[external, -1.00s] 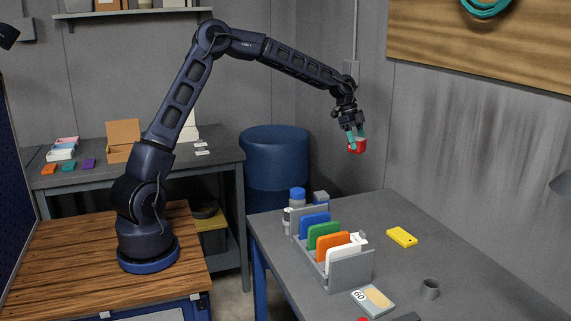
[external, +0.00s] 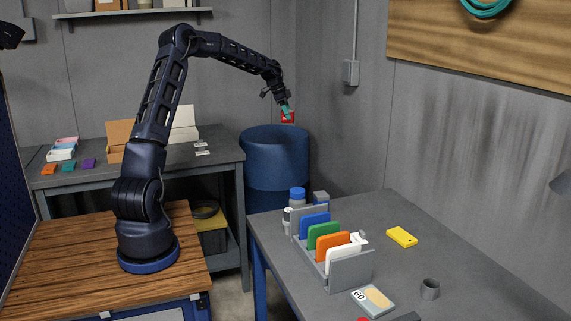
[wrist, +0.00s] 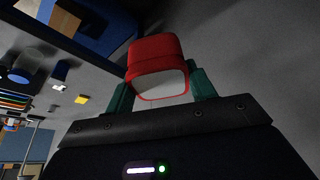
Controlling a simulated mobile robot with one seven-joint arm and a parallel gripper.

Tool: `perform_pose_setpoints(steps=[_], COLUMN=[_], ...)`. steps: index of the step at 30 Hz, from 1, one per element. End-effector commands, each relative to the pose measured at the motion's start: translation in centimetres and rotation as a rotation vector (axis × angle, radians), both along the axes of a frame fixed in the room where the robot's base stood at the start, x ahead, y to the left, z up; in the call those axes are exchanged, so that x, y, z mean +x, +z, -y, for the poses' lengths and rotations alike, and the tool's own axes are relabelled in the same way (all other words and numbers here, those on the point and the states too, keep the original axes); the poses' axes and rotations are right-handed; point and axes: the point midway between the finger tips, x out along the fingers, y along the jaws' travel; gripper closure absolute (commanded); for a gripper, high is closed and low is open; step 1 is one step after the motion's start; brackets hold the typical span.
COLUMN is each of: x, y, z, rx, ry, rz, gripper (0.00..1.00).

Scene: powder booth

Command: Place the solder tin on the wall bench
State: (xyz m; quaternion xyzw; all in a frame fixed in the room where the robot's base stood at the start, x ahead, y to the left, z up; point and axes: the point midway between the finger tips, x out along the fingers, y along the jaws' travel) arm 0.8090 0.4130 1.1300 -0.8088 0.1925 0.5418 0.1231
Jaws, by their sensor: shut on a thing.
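The red solder tin (external: 288,118) is in the air, above and in front of the blue drum in the external view. My gripper (external: 287,111) is shut on it. In the wrist view the teal fingers press on both sides of the tin (wrist: 156,54), and its pale grey end faces the camera. A grey bench (external: 222,159) stands along the back wall at left. Another grey bench (external: 455,265) stands by the right wall. I cannot tell by sight which one is called the wall bench. The tin is apart from both.
The back bench holds an open cardboard box (external: 122,133), a white box (external: 184,122), a tray (external: 61,150), small coloured blocks and labels; its front right is fairly clear. The blue drum (external: 275,175) stands between the benches. A rack of coloured plates (external: 350,270) stands on the right bench.

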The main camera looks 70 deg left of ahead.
Motion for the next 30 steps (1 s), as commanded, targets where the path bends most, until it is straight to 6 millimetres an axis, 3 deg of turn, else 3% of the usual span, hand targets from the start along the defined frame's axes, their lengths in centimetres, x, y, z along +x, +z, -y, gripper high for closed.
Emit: perform_pose_setpoints(steps=[1,6,18,24,30], x=[-1.3,-5.7,-17.5,-22.2,-24.2], y=[0.2,0.5,1.5,1.8,1.9], z=[-2.1,-8.1,-20.3,-23.9,-25.3], rx=[0.001,0.003,0.008,0.008,0.010], ry=[0.032,0.130,0.351,0.428,0.458], rz=[0.001,0.001,0.003,0.003,0.004], gripper=[0.78,0.78,0.78,0.78,0.78])
